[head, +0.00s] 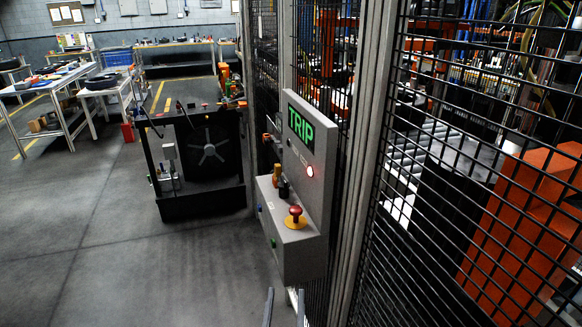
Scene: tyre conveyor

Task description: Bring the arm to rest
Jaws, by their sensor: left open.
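My left gripper (284,292) shows at the bottom edge, below the control box. Only its two finger ends are in the frame. They are apart, with nothing visible between them. A red mushroom button on a yellow base (295,218) sits on the sloped box, above the fingers. I cannot tell whether the fingers touch the box. The rest of the arm is out of view, as is my right gripper.
A black mesh fence (450,130) with grey posts (368,160) closes off the right side, with an orange machine (525,225) behind it. A dark workbench (185,92) stands beyond the panel. White tables (50,85) stand far left. The grey floor (100,250) at left is clear.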

